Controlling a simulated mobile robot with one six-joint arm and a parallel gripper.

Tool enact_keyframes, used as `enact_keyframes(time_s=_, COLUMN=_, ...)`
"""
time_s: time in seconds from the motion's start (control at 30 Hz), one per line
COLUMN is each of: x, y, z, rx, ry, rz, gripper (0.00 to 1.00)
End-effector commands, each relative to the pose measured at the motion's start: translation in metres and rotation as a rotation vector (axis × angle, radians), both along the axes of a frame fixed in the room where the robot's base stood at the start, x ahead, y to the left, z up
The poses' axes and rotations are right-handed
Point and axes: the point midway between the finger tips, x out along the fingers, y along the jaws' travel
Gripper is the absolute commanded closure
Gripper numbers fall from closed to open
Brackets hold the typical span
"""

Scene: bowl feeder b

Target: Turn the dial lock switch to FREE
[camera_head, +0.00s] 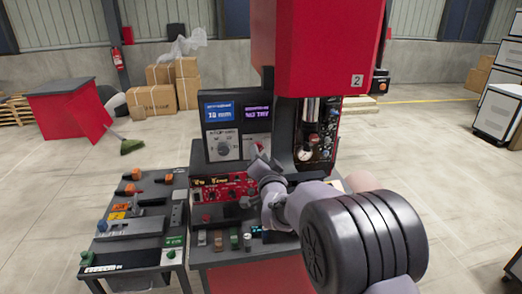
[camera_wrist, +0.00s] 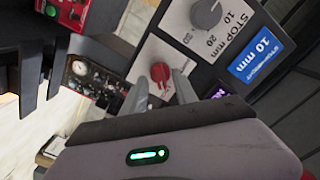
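A red knob (camera_wrist: 160,73) sits on a white plate in the wrist view, beside the plate with the large grey dial (camera_wrist: 207,13) marked STOP mm. I take the red knob to be the lock switch; its lettering is not readable. My gripper (camera_wrist: 160,80) is open, with one grey finger on each side of the red knob in the picture. I cannot tell whether the fingers touch it or stop short of it. In the head view my gripper (camera_head: 259,158) is at the right side of the control panel and largely covers the knob; the grey dial (camera_head: 224,148) is clear to its left.
A blue 10 mm display (camera_wrist: 258,60) is beside the dial. The red machine head (camera_head: 318,45) and its column with gauges (camera_head: 310,140) stand close on the right. Below is a red control box (camera_head: 222,190). A bench with several tools (camera_head: 135,225) is at left.

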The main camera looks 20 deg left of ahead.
Motion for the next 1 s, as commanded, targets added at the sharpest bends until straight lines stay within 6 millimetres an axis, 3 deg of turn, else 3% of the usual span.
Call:
enact_keyframes(time_s=0.37, x=0.0099, y=0.0056, z=0.0, rx=0.0, ry=0.0, rz=0.0, gripper=0.65)
enact_keyframes(time_s=0.57, x=0.0096, y=0.0055, z=0.0001, rx=0.0, ry=0.0, rz=0.0, gripper=1.0)
enact_keyframes(time_s=1.0, x=0.0095, y=0.0056, z=-0.0028, rx=-0.039, ry=-0.026, rz=-0.001, gripper=1.0)
